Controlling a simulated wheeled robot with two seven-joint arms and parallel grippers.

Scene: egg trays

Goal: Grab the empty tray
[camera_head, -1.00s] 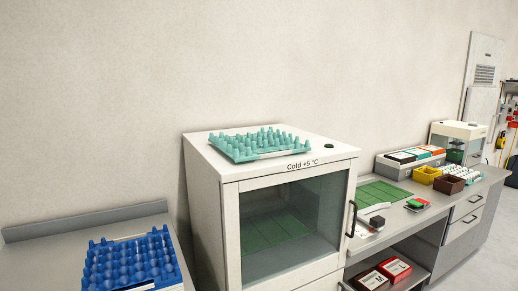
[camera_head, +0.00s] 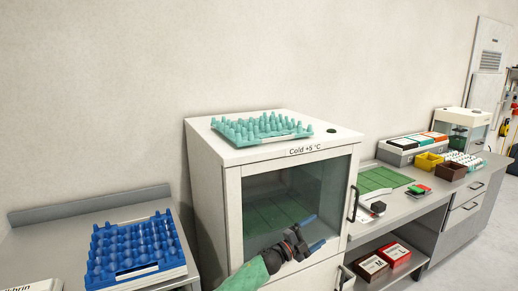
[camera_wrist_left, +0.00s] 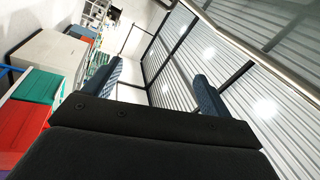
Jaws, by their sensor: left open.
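A teal egg tray (camera_head: 262,130) with no eggs visible lies on top of the white cold cabinet. My left gripper (camera_head: 309,240) is in front of the cabinet's glass door, well below the teal tray and apart from both trays. Its two blue-padded fingers stand apart with nothing between them in the left wrist view (camera_wrist_left: 155,85). My right gripper is not in view.
The cold cabinet (camera_head: 229,200) has a glass door with a black handle. On the bench to its right are green mats (camera_head: 385,179), a yellow bin (camera_head: 428,162) and a brown bin (camera_head: 452,171). Red boxes (camera_head: 393,254) stand on the shelf below.

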